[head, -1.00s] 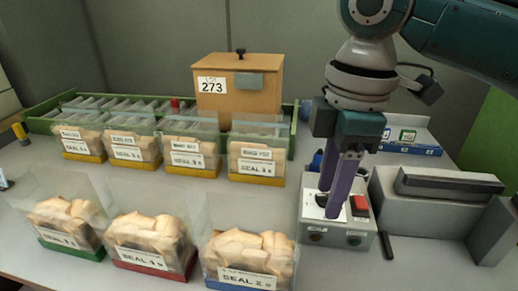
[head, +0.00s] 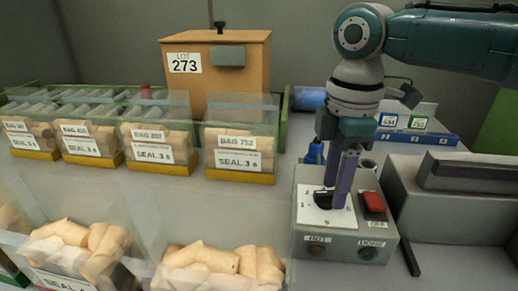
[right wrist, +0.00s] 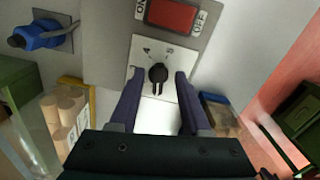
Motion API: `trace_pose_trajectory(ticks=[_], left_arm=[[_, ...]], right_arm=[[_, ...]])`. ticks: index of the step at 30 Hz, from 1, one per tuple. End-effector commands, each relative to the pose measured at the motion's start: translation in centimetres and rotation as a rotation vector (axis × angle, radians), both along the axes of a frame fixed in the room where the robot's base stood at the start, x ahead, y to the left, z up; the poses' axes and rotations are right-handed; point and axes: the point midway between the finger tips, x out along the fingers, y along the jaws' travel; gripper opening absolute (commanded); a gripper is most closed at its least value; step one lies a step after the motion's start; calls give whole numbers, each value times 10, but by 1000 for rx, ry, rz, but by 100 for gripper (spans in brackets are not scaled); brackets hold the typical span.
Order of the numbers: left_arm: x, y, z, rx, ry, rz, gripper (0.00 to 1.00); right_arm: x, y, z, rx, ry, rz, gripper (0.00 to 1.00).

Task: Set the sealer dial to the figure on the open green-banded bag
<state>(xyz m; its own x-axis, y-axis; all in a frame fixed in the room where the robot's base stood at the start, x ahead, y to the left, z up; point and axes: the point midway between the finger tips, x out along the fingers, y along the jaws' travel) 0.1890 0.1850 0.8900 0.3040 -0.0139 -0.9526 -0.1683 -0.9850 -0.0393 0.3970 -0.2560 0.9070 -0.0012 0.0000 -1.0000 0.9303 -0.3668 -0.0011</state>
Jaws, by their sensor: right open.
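The sealer box (head: 372,246) carries a white dial plate (head: 325,216) with a dark dial knob (head: 322,199). A 1 shows at the plate's left; other figures are small. My right gripper (head: 334,196) points down at the dial, open, its purple fingers on either side of the knob. The right wrist view shows the knob (right wrist: 158,73) between the spread fingertips (right wrist: 156,82); I cannot tell whether they touch it. Only a sliver of the green-banded bag (head: 8,272) shows at the lower left edge; its figure is out of view. My left gripper is not in view.
A red switch (head: 373,202) marked OFF is right of the dial. A grey sealing unit (head: 445,200) stands further right. Several yellow-banded bags (head: 240,150) stand behind, before a wooden box (head: 218,75) marked LOT 273. Front bags (head: 215,268) fill the lower left.

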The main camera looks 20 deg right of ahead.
Motion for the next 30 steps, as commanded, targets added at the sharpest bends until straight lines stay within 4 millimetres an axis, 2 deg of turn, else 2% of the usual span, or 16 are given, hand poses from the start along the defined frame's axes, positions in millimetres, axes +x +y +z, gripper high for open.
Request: trace_pose_trajectory(ticks=[3,11,23,30], left_arm=[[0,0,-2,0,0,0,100],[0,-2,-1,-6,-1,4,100],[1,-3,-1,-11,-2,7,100],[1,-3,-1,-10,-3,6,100]], right_arm=[[0,0,-7,0,-1,1,48],[0,0,-7,-1,-2,1,46],[0,0,-7,0,-1,1,1],[0,0,-7,0,-1,1,0]])
